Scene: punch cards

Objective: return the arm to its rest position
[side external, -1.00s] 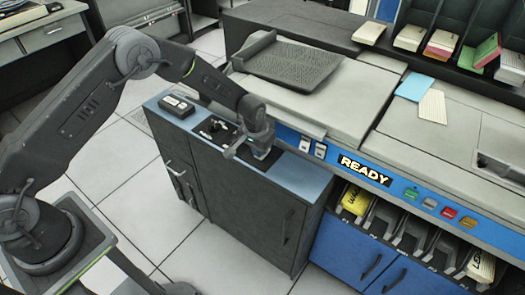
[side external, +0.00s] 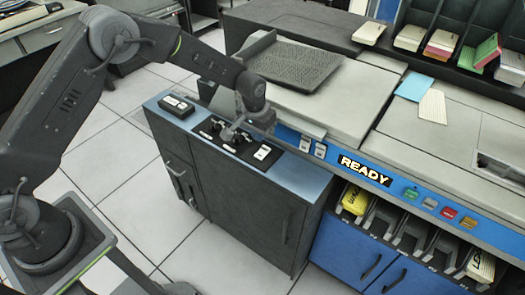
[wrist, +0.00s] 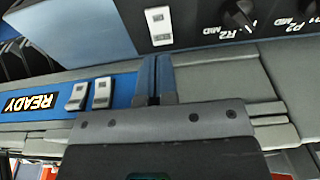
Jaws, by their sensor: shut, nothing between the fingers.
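My gripper (side external: 236,131) is above the black control panel (side external: 240,153) on the low cabinet, beside the blue front of the card machine. My arm is bent, with its elbow high at the upper left. In the wrist view the two fingers of my gripper (wrist: 155,80) are together with nothing between them. A white rocker switch (side external: 262,152) on the panel is clear of the gripper in the side view; it also shows in the wrist view (wrist: 159,27). The gripper partly hides the middle of the panel in the side view.
A small dark box (side external: 176,106) with a white label sits at the cabinet's left end. The machine shows a lit READY sign (side external: 365,170), with coloured buttons to its right. Card stacks (side external: 410,38) stand on the shelf behind. Open tiled floor (side external: 110,150) lies left of the cabinet.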

